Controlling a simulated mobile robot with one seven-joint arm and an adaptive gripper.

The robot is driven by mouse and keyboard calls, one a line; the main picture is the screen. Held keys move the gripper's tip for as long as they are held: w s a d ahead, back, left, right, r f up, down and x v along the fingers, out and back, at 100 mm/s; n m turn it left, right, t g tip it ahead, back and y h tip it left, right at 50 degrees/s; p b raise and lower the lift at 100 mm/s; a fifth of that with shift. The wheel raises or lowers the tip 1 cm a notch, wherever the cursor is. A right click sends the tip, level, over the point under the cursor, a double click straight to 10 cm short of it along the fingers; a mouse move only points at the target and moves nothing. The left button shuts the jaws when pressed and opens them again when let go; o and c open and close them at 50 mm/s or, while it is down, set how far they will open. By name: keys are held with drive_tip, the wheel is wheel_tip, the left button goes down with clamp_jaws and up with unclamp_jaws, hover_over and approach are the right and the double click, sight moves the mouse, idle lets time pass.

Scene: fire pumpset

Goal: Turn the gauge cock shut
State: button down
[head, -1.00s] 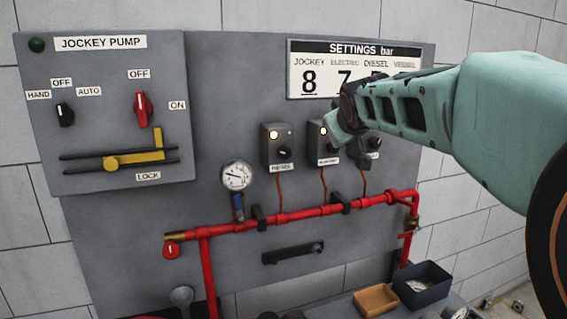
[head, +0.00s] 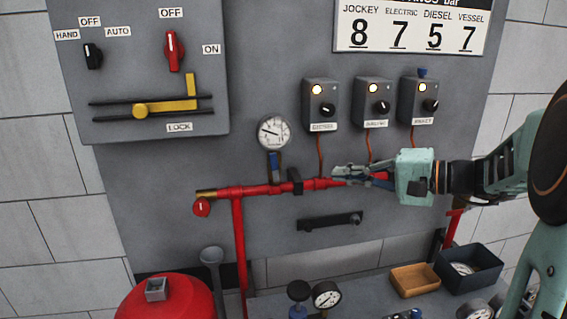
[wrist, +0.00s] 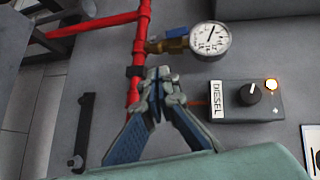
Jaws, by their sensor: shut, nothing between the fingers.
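The pressure gauge (head: 273,132) stands above the red pipe on a short stem. The gauge cock's blue lever (head: 274,166) is on that stem and points along it, up toward the gauge. In the wrist view the blue lever (wrist: 186,32) lies beside the brass cock body (wrist: 166,46), between pipe and gauge (wrist: 210,39). My gripper (head: 340,174) is shut and empty, to the right of the cock, in front of the red pipe. In the wrist view my gripper's tips (wrist: 157,76) appear just below the cock, apart from the lever. Whether they touch the pipe I cannot tell.
The red pipe (head: 262,189) runs across the panel, with a black clamp (head: 295,181) between cock and gripper. Switch boxes (head: 320,104) with lit lamps sit above. A dark handle bar (head: 330,221) is below. Trays (head: 414,280) and loose gauges lie on the bench.

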wheel_tip(320, 180, up, 2)
drive_tip(key=t+y, duration=0.1)
drive_tip(key=p, duration=0.2)
approach(275, 167)
drive_tip(key=w+a, duration=0.2)
drive_tip(key=w, duration=0.1)
drive_tip(key=w+a+r, duration=0.1)
drive_tip(key=w, duration=0.1)
drive_tip(key=shift+a+r, duration=0.1)
drive_tip(key=shift+a, duration=0.6)
